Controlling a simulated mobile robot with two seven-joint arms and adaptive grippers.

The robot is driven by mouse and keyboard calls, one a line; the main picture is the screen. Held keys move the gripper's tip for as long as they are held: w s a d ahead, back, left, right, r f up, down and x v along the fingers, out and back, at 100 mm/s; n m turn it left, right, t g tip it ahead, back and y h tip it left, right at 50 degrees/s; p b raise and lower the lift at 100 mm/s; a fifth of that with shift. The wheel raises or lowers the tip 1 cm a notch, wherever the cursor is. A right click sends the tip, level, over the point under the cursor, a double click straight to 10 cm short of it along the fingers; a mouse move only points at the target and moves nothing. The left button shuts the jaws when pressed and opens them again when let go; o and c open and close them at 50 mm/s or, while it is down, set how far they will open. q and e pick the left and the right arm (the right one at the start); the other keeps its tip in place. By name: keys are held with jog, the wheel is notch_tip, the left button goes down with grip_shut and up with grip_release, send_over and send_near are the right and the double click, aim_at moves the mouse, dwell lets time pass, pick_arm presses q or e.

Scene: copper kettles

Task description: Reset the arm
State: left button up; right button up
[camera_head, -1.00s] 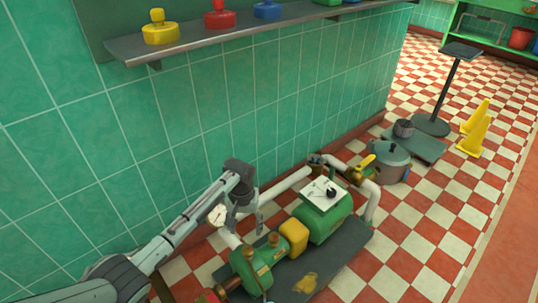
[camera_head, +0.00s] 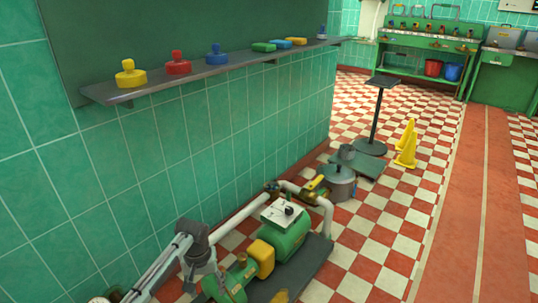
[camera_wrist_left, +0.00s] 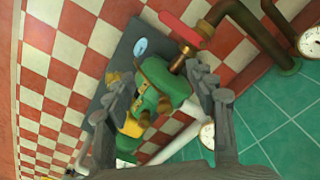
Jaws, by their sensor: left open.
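My left arm comes in at the lower left of the head view. Its gripper (camera_head: 192,281) hangs beside the green pump machine (camera_head: 288,239), next to the wall. In the left wrist view the two grey fingers (camera_wrist_left: 160,82) are spread apart with nothing held between them. Behind them show the green pump body and a red-handled valve (camera_wrist_left: 182,28) on a brass pipe. The gap between the fingers and the pump is hard to judge. My right gripper is in neither view.
A shelf (camera_head: 215,72) with coloured knobs runs along the green tiled wall. A grey pot (camera_head: 339,184), a black stand (camera_head: 374,120) and yellow cones (camera_head: 406,146) stand beyond the pump. Pipes and a gauge (camera_wrist_left: 309,42) are near the gripper. Checkered floor (camera_head: 380,235) lies open at right.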

pick_arm(q)
jog(key=s+a+f+m+t, duration=0.2)
jog(key=s, duration=1.2)
jog(key=s+a+r+m+t+y+p, duration=0.1)
jog(key=s+a+r, duration=0.1)
jog(key=s+a, duration=0.5)
jog(key=shift+s+a+r+p, duration=0.25)
jog(key=shift+s+p, duration=0.15)
jog(key=shift+s, duration=1.35)
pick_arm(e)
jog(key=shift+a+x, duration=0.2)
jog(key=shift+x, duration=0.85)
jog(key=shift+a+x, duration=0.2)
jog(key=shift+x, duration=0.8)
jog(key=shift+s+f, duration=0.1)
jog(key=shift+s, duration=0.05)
